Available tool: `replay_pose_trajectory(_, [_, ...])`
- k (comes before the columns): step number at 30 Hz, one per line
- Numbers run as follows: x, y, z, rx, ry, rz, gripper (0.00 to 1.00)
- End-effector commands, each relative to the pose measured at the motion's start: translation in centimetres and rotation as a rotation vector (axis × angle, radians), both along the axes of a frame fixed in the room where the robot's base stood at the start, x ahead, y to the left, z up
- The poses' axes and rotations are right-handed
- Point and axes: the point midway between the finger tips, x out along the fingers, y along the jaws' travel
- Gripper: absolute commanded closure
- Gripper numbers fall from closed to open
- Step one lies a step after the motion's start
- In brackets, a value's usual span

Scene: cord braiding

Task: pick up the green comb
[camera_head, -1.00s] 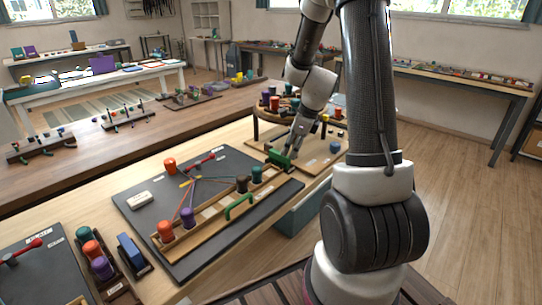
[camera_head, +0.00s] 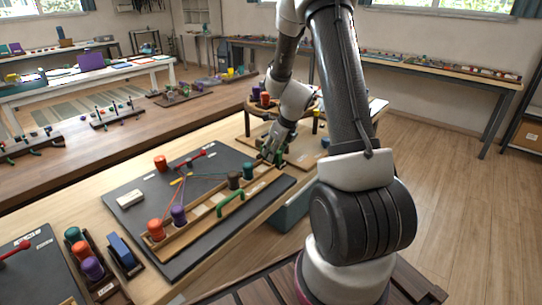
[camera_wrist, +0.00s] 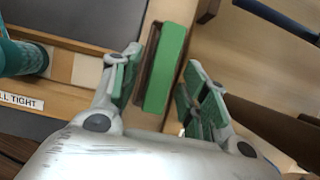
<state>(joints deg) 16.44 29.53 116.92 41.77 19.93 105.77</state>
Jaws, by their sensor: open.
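The green comb (camera_wrist: 168,65) shows in the wrist view as a green block with a dark brown part along its left side. My gripper (camera_wrist: 161,68) is open, with one finger on each side of the comb. A gap shows between the comb and the right finger; the left finger is very near it, and I cannot tell whether they touch. In the head view my gripper (camera_head: 269,153) is low over the far right end of the dark braiding board (camera_head: 150,215), and it hides most of the comb.
Orange and purple bobbins (camera_head: 178,215) stand on the board's wooden rail, with a green handle (camera_head: 230,203) in front. A teal bobbin (camera_wrist: 22,58) stands left of my gripper in the wrist view.

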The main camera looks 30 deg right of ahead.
Motion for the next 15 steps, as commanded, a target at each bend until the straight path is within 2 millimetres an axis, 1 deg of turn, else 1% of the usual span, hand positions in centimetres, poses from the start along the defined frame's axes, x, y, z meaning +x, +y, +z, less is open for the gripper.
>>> replay_pose_trajectory(3, [0.2, 0.08, -0.53, 0.0, 0.0, 0.0, 0.55])
replay_pose_trajectory(8, [0.2, 0.08, -0.5, -0.001, 0.0, 0.0, 0.55])
replay_pose_trajectory(11, [0.2, 0.08, -0.49, 0.0, 0.0, 0.0, 0.72])
replay_pose_trajectory(15, [0.19, 0.08, -0.48, 0.0, 0.0, 0.001, 0.97])
